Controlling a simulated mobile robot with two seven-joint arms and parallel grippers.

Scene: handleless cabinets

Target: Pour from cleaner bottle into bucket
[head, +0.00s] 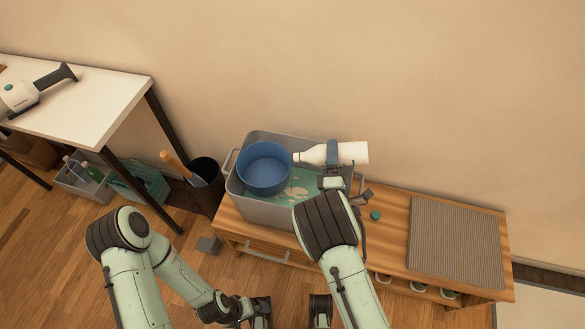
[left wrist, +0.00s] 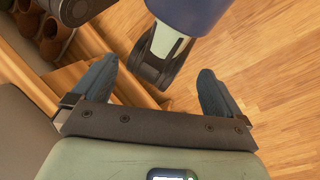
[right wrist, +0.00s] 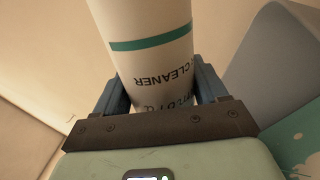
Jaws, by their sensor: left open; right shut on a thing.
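The white cleaner bottle (head: 354,153) lies about horizontal above the grey tub, its neck pointing left to the right rim of the blue bucket (head: 265,168). I see no stream from its mouth. My right gripper (head: 332,155) is shut around the bottle's body; the right wrist view shows the bottle (right wrist: 150,45) between both fingers, with a green band and "CLEANER" lettering. The bucket stands in the tub, and its inside looks empty. My left gripper (head: 262,311) is open and empty, low in front of the bench; its spread fingers show in the left wrist view (left wrist: 155,95).
The grey tub (head: 245,206) stands on a wooden bench (head: 390,235), with a teal, pale-patched surface inside. A small green cap (head: 375,215) and a grey ribbed mat (head: 455,240) lie to its right. A dark bin (head: 205,172) and a white table (head: 85,105) are left.

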